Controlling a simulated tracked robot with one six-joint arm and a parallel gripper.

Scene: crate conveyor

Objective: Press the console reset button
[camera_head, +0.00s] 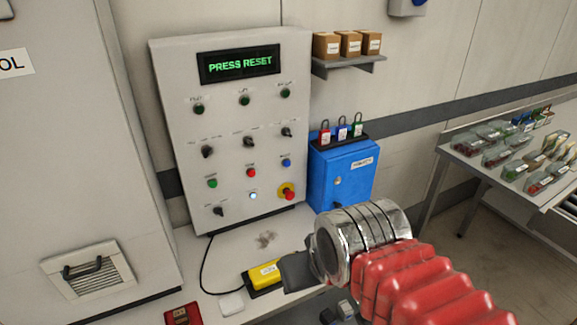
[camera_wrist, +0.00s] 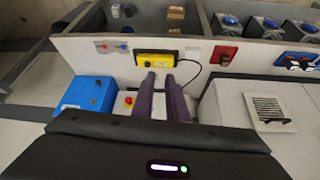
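The grey console (camera_head: 180,110) stands on the bench, its screen (camera_head: 239,64) showing "PRESS RESET" in green. Its middle row has a green (camera_head: 212,183), a red (camera_head: 250,172) and a blue button (camera_head: 287,162). The labels are too small to read, so I cannot tell which is reset. My gripper (camera_head: 290,272) is low over the bench, right of and below these buttons. In the wrist view its dark fingers (camera_wrist: 159,82) are close together with a narrow, empty gap.
A yellow device (camera_head: 264,275) with a black cable lies by my fingertips; I cannot tell if they touch. A blue lock box (camera_head: 340,177) with padlocks stands right of the console. A grey cabinet (camera_head: 70,150) is at left. A table of packages (camera_head: 500,150) is at right.

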